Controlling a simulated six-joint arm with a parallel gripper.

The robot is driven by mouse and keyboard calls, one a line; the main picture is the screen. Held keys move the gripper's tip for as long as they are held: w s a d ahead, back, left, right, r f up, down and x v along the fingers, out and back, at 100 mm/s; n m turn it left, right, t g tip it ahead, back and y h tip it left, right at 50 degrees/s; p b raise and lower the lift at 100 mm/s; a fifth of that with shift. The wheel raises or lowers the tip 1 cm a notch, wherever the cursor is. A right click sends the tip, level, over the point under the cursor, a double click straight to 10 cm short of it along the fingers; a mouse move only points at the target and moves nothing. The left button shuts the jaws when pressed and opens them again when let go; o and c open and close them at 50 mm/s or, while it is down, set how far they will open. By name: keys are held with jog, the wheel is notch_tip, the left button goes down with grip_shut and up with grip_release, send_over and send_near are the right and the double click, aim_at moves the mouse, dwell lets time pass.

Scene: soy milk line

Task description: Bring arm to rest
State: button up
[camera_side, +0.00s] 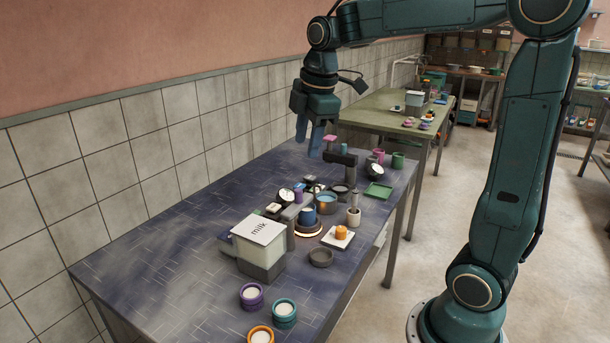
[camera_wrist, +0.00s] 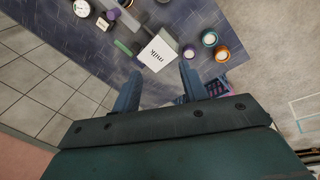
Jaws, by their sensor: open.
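My gripper (camera_side: 309,137) hangs from my teal arm, pointing down, high above the far part of the blue work table (camera_side: 150,252). Its two blue fingers are apart with nothing between them, and it touches nothing. In the wrist view my gripper (camera_wrist: 160,82) also shows spread fingers, with the table below. The milk machine (camera_side: 258,232), a pale box with a lid marked "milk", stands near the table's middle. It also shows in the wrist view (camera_wrist: 160,50) just beyond the fingertips.
Purple (camera_side: 251,296), teal (camera_side: 284,312) and orange (camera_side: 261,336) containers stand at the near end. The tiled wall (camera_side: 150,150) borders the table. The near-left tabletop is bare.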

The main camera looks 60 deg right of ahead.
jog(key=s+a+f+m+t, duration=0.1)
jog(key=s+a+m, duration=0.3)
jog(key=s, duration=0.5)
jog(key=s+a+f+m+t, duration=0.2)
jog(key=s+a+f+m, duration=0.1)
jog(key=s+a+m, duration=0.2)
jog(key=s+m, duration=0.2)
jog(key=s, duration=0.1)
jog(key=shift+s+y, duration=0.3)
jog(key=shift+s, duration=0.05)
